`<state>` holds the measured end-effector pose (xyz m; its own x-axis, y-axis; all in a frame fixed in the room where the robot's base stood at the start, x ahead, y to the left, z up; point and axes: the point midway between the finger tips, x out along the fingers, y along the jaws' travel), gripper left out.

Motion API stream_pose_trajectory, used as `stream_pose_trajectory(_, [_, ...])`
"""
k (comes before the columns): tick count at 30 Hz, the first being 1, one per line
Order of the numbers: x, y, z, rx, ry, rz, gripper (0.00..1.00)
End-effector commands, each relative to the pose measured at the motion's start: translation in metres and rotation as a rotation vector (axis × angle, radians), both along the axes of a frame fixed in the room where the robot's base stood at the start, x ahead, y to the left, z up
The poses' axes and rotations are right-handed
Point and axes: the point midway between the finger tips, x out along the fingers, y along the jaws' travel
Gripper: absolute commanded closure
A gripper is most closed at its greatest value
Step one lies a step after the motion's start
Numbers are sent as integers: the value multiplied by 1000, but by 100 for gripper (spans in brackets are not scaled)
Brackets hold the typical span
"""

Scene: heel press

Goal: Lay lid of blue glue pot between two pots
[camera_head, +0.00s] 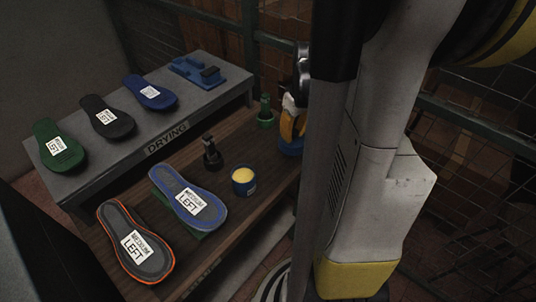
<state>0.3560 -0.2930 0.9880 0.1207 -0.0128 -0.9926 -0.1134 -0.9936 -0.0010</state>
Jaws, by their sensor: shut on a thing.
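The blue glue pot (244,186) stands uncovered on the wooden bench, with pale yellow glue showing inside. A black pot (212,160) with a knobbed lid stands to its left and farther back. A green pot (265,118) with a knobbed lid stands behind it, near the back of the bench. My gripper (291,132) is right of the green pot and is partly hidden by my own arm and column. It is shut on a blue thing (291,147), which looks like the blue pot's lid. Whether this touches the bench cannot be told.
A blue insole (187,195) and an orange-edged insole (138,240) lie at the bench's front left. The raised grey drying shelf (120,145) behind holds green, black and blue soles and a blue fixture (198,72). Bare wood (237,139) shows between the black and green pots.

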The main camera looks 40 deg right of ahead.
Motion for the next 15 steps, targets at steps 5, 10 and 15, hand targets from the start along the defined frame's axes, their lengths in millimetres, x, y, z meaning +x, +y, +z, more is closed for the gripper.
stream_pose_trajectory(5, [38, 24, -30, -1, 0, 6, 93])
stream_pose_trajectory(10, [56, 36, -42, 0, 0, 2, 93])
stream_pose_trajectory(15, [60, 39, -51, 0, 0, -1, 93])
